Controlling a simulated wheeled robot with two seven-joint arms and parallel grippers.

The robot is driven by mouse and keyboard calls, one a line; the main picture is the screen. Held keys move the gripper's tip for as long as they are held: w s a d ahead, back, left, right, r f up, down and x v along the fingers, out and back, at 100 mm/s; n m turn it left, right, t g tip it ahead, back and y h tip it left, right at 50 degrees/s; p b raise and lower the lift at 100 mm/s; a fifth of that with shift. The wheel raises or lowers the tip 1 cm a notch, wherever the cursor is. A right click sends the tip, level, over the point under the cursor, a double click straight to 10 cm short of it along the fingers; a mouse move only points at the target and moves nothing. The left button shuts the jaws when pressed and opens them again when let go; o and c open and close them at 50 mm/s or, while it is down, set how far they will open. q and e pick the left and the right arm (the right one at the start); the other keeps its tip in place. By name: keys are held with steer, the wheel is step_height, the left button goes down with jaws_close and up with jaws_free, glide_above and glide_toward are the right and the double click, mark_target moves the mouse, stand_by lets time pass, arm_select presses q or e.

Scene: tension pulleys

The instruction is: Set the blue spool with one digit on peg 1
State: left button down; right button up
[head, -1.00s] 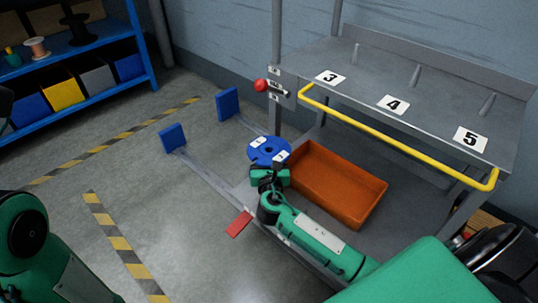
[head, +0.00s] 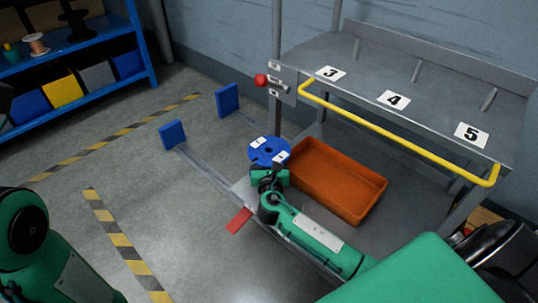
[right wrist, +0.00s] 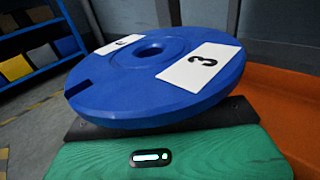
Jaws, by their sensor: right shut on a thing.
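A blue disc-shaped spool (head: 268,152) is held flat in my right gripper (head: 267,170), over the lower deck of the cart and beside the orange bin. In the right wrist view the spool (right wrist: 130,88) has a round centre hole, an edge notch and two white labels. The nearer label reads 3; the farther one is too foreshortened to read surely. The black jaws (right wrist: 165,122) are under the spool's near edge. Slim grey pegs stand behind the number cards 3 (head: 331,72), 4 (head: 393,99) and 5 (head: 471,135). No peg marked 1 shows. My left gripper is out of view.
The orange bin (head: 345,208) looks empty. A yellow rail (head: 395,133) runs along the shelf front, with a red knob (head: 260,80) at its left. Blue end plates (head: 173,135) stand left. A blue rack (head: 142,45) is at the back left; the striped floor is open.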

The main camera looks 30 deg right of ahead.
steer(key=shift+f, duration=0.5)
steer(key=shift+p, duration=0.3)
stand_by(0.4)
steer(key=shift+f, duration=0.1)
stand_by(0.4)
steer(key=shift+f, duration=0.35)
steer(key=shift+r+p, duration=0.25)
steer(key=shift+p, duration=0.15)
steer(key=shift+r+p, duration=0.2)
steer(key=shift+p, duration=0.25)
stand_by(0.6)
steer(key=shift+f, duration=0.2)
